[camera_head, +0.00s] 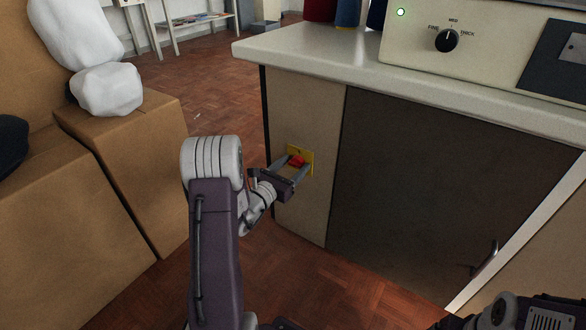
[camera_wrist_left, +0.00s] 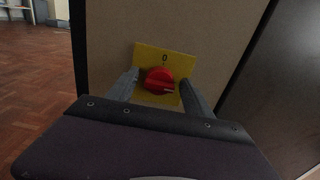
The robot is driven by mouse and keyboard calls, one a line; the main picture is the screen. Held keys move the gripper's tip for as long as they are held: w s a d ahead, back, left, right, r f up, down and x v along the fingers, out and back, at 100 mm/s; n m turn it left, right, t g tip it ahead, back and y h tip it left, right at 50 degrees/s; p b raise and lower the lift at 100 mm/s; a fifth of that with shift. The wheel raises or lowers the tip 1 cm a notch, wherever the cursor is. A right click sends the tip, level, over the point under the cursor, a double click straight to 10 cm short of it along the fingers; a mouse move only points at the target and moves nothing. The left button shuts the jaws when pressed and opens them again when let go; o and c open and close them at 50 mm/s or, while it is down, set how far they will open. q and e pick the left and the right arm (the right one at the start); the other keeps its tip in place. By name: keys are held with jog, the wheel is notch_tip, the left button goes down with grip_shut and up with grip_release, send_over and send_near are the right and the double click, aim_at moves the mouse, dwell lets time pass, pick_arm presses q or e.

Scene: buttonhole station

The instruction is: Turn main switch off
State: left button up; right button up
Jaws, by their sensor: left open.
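The main switch is a red rotary knob (camera_head: 297,160) on a yellow plate (camera_head: 307,156), mounted on the cabinet's beige side panel. In the left wrist view the red knob (camera_wrist_left: 159,80) sits below a "0" mark on the yellow plate (camera_wrist_left: 150,54). A pale mark on the knob points to the right, away from the "0". My left gripper (camera_head: 294,164) is open in front of the plate, with one finger on each side of the knob. I cannot tell whether the fingers touch it. My right gripper is out of view; only part of my right arm shows at bottom right.
A machine (camera_head: 480,40) with a dial and a lit green lamp stands on the pale countertop (camera_head: 335,62). A dark cabinet door (camera_head: 430,170) is right of the switch panel. Cardboard boxes (camera_head: 130,150) stand on the left. Wooden floor (camera_head: 225,100) is clear behind.

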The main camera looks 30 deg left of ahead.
pick_arm(q)
grip_shut()
jog(key=n+p, duration=0.2)
jog(key=p, duration=0.1)
jog(key=shift+r, duration=0.2)
jog(key=n+p, duration=1)
jog(key=shift+a+f, duration=0.1)
jog(key=shift+a, duration=0.1)
jog(key=n+p, duration=0.3)
jog(key=n, duration=0.1)
jog(key=shift+f, duration=0.2)
jog(key=shift+f+n+p, duration=0.1)
jog(key=shift+n+p, duration=0.4)
jog(key=shift+n, duration=0.4)
grip_release()
